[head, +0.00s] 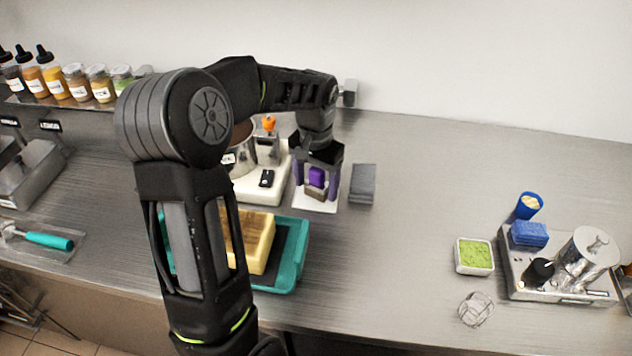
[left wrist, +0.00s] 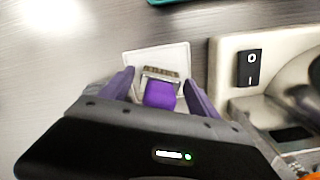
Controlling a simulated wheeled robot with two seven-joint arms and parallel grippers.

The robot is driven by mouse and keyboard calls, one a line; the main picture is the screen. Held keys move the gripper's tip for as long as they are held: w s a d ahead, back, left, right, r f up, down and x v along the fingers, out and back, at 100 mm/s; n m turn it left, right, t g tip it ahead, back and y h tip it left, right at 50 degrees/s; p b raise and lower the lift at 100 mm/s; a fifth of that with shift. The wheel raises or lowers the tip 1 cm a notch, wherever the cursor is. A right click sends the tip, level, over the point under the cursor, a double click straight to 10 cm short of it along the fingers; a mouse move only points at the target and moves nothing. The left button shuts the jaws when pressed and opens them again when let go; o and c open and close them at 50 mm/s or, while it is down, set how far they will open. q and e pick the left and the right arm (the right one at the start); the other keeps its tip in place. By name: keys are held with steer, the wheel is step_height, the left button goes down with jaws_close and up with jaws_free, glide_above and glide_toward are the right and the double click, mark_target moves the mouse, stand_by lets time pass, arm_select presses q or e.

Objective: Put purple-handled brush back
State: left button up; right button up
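The purple-handled brush (head: 316,178) shows at the middle of the head view, with its bristle end toward the front. It also shows in the left wrist view (left wrist: 160,93). A small white square tray (head: 325,205) is under it; whether the brush touches the tray I cannot tell. My left gripper (head: 317,185) points down over the tray, with its purple fingers on both sides of the handle. A gap shows between each finger and the handle in the left wrist view, so the gripper is open around the brush. My right gripper is not in view.
A white machine base (head: 262,190) stands close left of the tray, a grey block (head: 363,184) close right. A teal tray (head: 292,275) with a yellow sponge-like block (head: 258,240) lies in front. Counter between the grey block and the green-filled container (head: 474,256) is clear.

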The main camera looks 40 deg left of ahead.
arm_select(q)
step_height(320, 180, up, 12)
steer(key=shift+r+b, duration=0.15)
steer(key=shift+b, duration=0.15)
stand_by(0.5)
stand_by(0.5)
